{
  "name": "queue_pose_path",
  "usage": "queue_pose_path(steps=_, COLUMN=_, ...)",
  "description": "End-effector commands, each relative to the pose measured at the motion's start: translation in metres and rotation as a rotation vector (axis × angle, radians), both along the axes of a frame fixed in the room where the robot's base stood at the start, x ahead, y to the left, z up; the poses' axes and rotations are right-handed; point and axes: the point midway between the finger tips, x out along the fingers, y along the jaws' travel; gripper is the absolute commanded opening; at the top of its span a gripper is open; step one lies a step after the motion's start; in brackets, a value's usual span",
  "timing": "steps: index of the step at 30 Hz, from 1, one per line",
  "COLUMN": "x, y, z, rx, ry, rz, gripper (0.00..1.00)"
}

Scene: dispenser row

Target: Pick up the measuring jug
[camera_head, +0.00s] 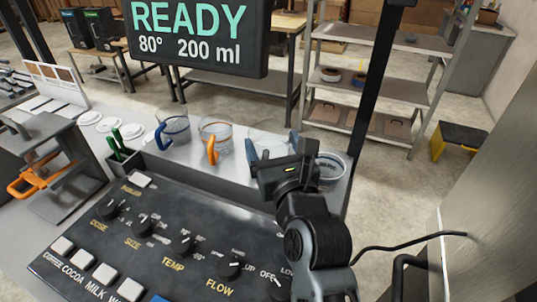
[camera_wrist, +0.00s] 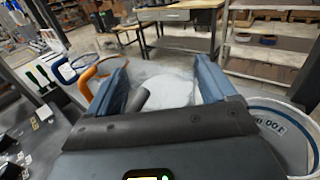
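Three clear jugs stand in a row on the grey counter. One has a blue handle (camera_head: 161,136), one an orange handle (camera_head: 212,150), and the third clear jug (camera_head: 265,142) is partly hidden behind my gripper (camera_head: 277,150). No frame lets me read measuring marks on any of them. In the wrist view, my gripper (camera_wrist: 163,68) is open, with its two blue-grey fingers well apart. The third jug (camera_wrist: 172,88) shows between and beyond the fingers, with its grey handle (camera_wrist: 141,98) near the left finger. I cannot tell whether a finger touches it.
A black control panel (camera_head: 150,240) with knobs lies in front. A READY display (camera_head: 197,35) hangs above, and a dark post (camera_head: 376,80) rises at right.

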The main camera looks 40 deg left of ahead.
Motion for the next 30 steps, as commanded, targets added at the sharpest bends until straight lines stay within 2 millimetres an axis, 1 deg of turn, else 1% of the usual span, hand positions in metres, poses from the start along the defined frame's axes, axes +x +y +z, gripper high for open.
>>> queue_pose_path(steps=1, x=0.0, y=0.0, z=0.0, rx=0.0, ry=0.0, rz=0.0, gripper=0.75)
queue_pose_path(steps=2, x=0.0, y=0.0, z=0.0, rx=0.0, ry=0.0, rz=0.0, gripper=0.72)
queue_pose_path(steps=11, x=0.0, y=0.0, z=0.0, rx=0.0, ry=0.0, rz=0.0, gripper=0.43)
queue_pose_path(steps=19, x=0.0, y=0.0, z=0.002, rx=0.002, ry=-0.001, rz=0.0, gripper=0.42)
queue_pose_path(steps=23, x=0.0, y=0.0, z=0.008, rx=0.002, ry=-0.003, rz=0.001, gripper=0.42)
queue_pose_path(steps=26, x=0.0, y=0.0, z=0.019, rx=0.003, ry=-0.005, rz=0.0, gripper=0.42)
queue_pose_path(steps=29, x=0.0, y=0.001, z=0.035, rx=0.003, ry=-0.005, rz=0.001, gripper=0.42)
queue_pose_path(steps=30, x=0.0, y=0.001, z=0.044, rx=0.006, ry=-0.006, rz=0.001, gripper=0.42)
